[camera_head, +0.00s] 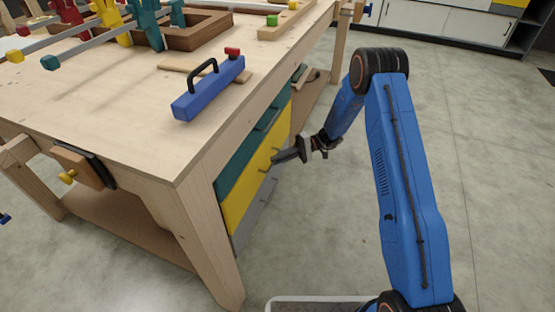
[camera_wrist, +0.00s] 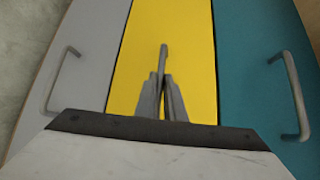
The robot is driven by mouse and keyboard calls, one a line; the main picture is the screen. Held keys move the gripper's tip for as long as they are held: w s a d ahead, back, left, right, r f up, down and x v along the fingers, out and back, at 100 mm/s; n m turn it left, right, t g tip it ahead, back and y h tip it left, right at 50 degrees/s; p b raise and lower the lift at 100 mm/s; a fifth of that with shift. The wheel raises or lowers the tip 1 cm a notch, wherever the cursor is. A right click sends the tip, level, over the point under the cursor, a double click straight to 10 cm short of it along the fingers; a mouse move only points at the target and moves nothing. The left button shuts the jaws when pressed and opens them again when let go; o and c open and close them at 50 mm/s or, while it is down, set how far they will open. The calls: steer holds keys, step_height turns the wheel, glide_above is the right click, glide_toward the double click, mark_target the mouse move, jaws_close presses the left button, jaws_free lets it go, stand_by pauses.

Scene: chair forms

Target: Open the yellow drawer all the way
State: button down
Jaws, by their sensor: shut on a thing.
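The yellow drawer (camera_head: 247,185) is the middle front of a stack under the wooden workbench, between a teal front and a grey front. Its front looks flush with the others. My gripper (camera_head: 275,158) reaches in from the right and its fingertips are at the yellow front. In the wrist view the yellow drawer (camera_wrist: 193,55) fills the middle. There my gripper (camera_wrist: 163,85) is shut on the drawer's handle (camera_wrist: 163,52), seen nearly end-on. The fingers hide part of the handle.
The teal drawer (camera_wrist: 245,40) and grey drawer (camera_wrist: 85,50) flank it in the wrist view, each with a protruding grey handle. On the workbench (camera_head: 120,110) lies a blue toolbox-like block (camera_head: 208,90) with a black handle. The floor (camera_head: 310,230) right of the drawers is clear.

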steer(key=s+d, duration=0.5)
steer(key=d, duration=0.8)
steer(key=s+d, duration=0.5)
steer(key=d, duration=0.9)
steer(key=shift+d, duration=0.3)
steer(key=c, duration=1.8)
jaws_free()
steer(key=shift+c, duration=0.2)
steer(key=shift+d, duration=0.1)
steer(key=v, duration=1.7)
steer(key=shift+d+r, duration=0.1)
steer(key=shift+d, duration=0.05)
